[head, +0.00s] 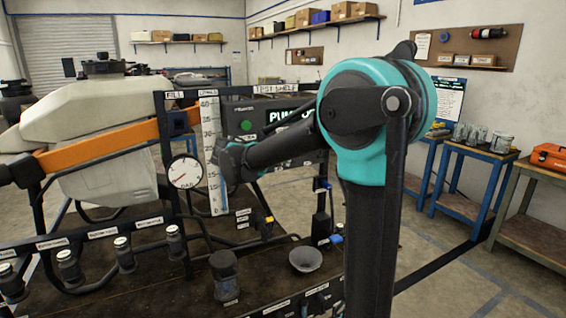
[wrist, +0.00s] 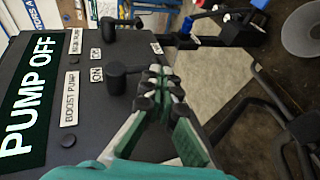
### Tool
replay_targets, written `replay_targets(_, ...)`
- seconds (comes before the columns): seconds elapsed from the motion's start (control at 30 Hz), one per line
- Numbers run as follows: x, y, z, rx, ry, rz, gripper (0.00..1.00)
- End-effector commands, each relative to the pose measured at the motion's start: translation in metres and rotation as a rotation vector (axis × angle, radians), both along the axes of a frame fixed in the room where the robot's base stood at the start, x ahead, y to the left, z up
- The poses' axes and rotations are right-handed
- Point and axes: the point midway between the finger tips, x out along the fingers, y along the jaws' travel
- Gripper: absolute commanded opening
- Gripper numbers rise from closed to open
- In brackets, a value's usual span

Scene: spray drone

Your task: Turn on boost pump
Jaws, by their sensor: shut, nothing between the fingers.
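The dark pump box (head: 245,112) with a lit display stands behind my arm in the head view. In the wrist view, turned sideways, its display (wrist: 28,98) reads PUMP OFF. The boost pump label (wrist: 70,98) lies beside a black lever (wrist: 116,76), its handle pointing right in the picture. An ON label (wrist: 97,75) is beside this lever. My gripper (wrist: 162,90) is shut and empty, its fingertips close to the handle's end; I cannot tell if they touch. In the head view my gripper (head: 228,162) is in front of the panel area and the levers are hidden.
A second black lever (wrist: 110,25) sits by the main pump label (wrist: 77,40). A scale gauge (head: 209,140) and a round bar dial (head: 185,171) stand near my gripper. A black cup (head: 225,275) and a funnel (head: 305,259) are on the bench below.

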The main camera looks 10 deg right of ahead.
Motion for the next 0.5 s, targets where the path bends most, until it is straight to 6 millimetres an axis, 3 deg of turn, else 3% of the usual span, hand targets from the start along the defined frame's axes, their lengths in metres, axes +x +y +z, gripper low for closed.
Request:
replay_targets(0.27,0.002,-0.004,-0.005,-0.109,-0.036,0.001,0.0)
replay_targets(0.5,0.005,-0.014,-0.012,-0.305,-0.1,-0.001,0.0)
